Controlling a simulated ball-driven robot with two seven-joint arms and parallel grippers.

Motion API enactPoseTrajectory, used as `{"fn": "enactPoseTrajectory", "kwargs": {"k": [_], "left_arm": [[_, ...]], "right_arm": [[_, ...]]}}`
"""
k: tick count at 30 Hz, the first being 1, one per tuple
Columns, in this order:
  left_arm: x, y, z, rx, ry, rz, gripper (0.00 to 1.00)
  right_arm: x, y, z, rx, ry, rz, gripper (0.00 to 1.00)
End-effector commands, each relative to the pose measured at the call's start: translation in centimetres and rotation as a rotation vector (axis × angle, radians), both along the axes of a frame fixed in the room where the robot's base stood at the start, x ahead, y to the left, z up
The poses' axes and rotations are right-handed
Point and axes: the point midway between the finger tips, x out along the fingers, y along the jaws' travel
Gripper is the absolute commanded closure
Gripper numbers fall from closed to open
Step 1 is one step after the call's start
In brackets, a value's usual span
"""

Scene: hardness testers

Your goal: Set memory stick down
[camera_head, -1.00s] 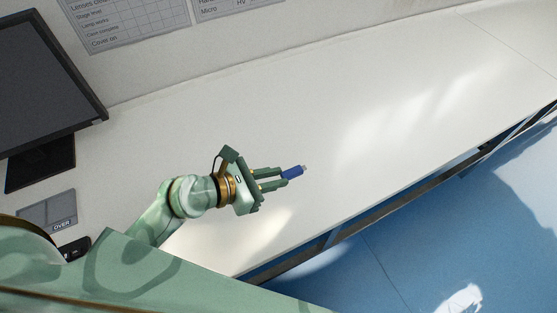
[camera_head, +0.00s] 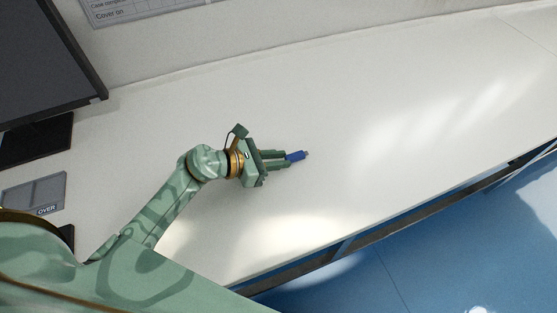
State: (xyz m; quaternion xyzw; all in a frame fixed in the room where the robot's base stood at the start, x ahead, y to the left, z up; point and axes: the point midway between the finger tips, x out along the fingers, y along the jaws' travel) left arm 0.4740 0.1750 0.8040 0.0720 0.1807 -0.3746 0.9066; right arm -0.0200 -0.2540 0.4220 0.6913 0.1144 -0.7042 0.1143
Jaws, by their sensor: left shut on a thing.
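The memory stick (camera_head: 297,156) is small and blue with a light metal tip that points right. My left gripper (camera_head: 287,159) is shut on its rear end, over the white bench top (camera_head: 400,130). I cannot tell whether the stick touches the bench or is held just above it. My right gripper is not in view.
A dark monitor (camera_head: 45,55) stands at the upper left on a black base (camera_head: 35,140). A grey tray-like pad marked "OVER" (camera_head: 34,192) lies at the left. The bench is clear right of the gripper; its front edge borders a blue floor (camera_head: 460,240).

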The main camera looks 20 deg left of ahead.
Motion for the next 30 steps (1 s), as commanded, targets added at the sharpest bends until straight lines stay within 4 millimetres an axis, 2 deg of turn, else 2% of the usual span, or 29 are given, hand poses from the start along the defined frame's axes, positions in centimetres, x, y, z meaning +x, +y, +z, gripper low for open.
{"fn": "enactPoseTrajectory", "kwargs": {"k": [11, 12, 13, 14, 24, 30], "left_arm": [[0.0, 0.0, -0.4, 0.001, -0.001, 0.000, 1.00], [0.0, 0.0, -0.3, 0.000, -0.002, 0.001, 0.70], [0.0, 0.0, -0.3, 0.000, -0.002, 0.001, 0.62], [0.0, 0.0, -0.3, 0.000, -0.002, 0.001, 0.59], [-0.1, 0.2, 0.2, 0.002, -0.002, 0.001, 0.59], [-2.7, 2.7, 1.7, 0.005, -0.001, 0.000, 0.59]], "right_arm": [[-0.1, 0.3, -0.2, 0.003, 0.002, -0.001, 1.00], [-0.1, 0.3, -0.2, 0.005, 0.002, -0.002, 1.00], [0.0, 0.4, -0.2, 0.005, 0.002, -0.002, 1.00], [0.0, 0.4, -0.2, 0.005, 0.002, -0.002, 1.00], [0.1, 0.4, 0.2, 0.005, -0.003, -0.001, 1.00], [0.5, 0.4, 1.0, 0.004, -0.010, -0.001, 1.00]]}}
